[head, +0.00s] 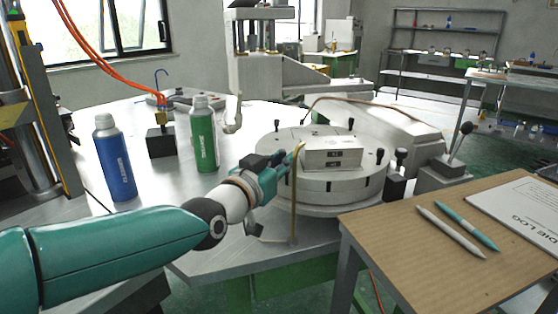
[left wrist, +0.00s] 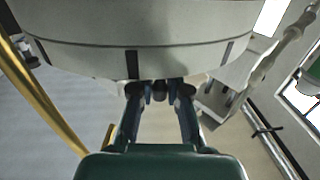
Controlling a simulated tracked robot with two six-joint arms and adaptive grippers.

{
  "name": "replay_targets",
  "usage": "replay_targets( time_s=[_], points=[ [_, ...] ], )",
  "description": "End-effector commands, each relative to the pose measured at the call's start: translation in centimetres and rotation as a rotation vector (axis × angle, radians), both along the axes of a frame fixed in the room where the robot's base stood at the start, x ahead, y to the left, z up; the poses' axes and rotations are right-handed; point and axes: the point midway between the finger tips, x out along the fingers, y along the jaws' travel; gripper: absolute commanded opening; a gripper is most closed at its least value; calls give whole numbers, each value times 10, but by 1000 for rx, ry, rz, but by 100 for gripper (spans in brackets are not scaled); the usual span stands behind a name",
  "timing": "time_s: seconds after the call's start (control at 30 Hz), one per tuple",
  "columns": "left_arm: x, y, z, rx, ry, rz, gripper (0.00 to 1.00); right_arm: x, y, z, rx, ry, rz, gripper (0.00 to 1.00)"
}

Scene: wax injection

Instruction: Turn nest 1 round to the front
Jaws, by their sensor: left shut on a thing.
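The round turntable (head: 325,190) stands on the metal bench, with black marks around its side and black-knobbed pegs around its top. A grey metal block (head: 333,153) with two dark openings sits on it; I cannot tell which nest is number 1. My left gripper (head: 286,163) is at the turntable's left edge. In the left wrist view my left gripper (left wrist: 160,90) is shut on a small dark knob (left wrist: 158,94) just under the turntable's rim (left wrist: 90,60). The fingers partly hide the knob. My right gripper is not in view.
A thin brass-coloured post (head: 295,200) stands close to my left gripper. A blue bottle (head: 114,160) and a green bottle (head: 204,140) stand on the bench to the left. A wooden-topped table (head: 400,260) with pens is at the front right. A black-knobbed lever (head: 460,145) stands right of the turntable.

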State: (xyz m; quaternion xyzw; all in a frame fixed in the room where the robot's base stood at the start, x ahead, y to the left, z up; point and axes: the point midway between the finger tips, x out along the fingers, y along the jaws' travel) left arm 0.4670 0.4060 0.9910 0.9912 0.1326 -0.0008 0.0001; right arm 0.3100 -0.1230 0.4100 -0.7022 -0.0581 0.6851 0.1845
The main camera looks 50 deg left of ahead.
Motion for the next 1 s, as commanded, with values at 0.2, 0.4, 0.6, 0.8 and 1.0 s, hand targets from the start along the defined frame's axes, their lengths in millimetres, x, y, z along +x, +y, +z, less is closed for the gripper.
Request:
replay_targets(
  time_s=[0.2,0.4,0.6,0.8,1.0],
  points=[
    [-1,1,1,1,-2,2,0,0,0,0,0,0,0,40],
    [-1,1,1,1,-2,3,27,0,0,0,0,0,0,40],
    [-2,2,1,0,-1,4,27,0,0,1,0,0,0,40],
    [-16,-2,1,1,-2,5,27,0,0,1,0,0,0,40],
    [-51,-11,1,2,-5,7,27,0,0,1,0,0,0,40]
  ],
)
